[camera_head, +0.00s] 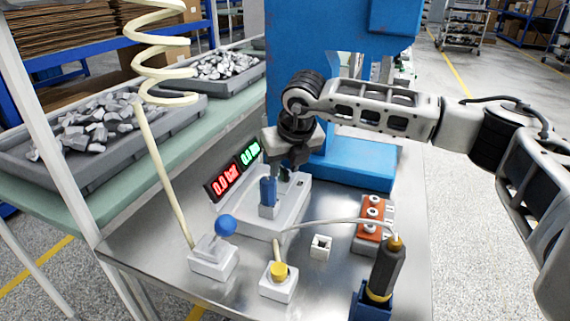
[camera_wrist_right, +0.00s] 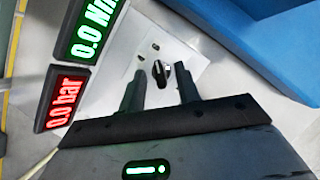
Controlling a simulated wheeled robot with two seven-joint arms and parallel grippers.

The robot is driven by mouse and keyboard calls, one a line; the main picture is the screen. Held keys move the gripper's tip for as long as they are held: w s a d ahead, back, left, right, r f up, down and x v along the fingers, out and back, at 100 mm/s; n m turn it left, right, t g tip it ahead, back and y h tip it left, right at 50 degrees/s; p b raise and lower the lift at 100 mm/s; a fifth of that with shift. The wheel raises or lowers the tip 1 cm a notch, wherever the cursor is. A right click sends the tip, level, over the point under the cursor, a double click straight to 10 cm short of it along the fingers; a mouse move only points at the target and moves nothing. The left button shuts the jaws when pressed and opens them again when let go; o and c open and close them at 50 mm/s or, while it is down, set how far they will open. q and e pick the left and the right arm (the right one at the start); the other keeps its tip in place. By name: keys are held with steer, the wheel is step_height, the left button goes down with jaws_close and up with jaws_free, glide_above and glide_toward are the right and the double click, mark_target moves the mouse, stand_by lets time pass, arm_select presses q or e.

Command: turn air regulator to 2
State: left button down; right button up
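A small black knob (camera_wrist_right: 160,73) with a pale pointer mark shows in the right wrist view on a light panel (camera_wrist_right: 193,62); I take it for the air regulator knob. My right gripper (camera_wrist_right: 158,84) is open, its two dark fingers apart on either side of the knob's line. I cannot tell whether the fingertips touch it. In the head view my right gripper (camera_head: 282,182) hangs over a light grey box (camera_head: 246,224) and largely hides the knob. A red display (camera_head: 223,184) reads 0.0 bar. My left gripper is out of view.
A green display (camera_head: 250,153) stands beside the red one. A blue-ball lever (camera_head: 226,225), a yellow button (camera_head: 279,271), a white socket (camera_head: 320,247), a red terminal block (camera_head: 370,226) and a corded screwdriver (camera_head: 386,268) stand nearby. A blue machine frame (camera_head: 350,160) rises behind.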

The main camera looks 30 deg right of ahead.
steer(key=shift+f, duration=0.15)
steer(key=shift+c, duration=0.3)
jaws_close()
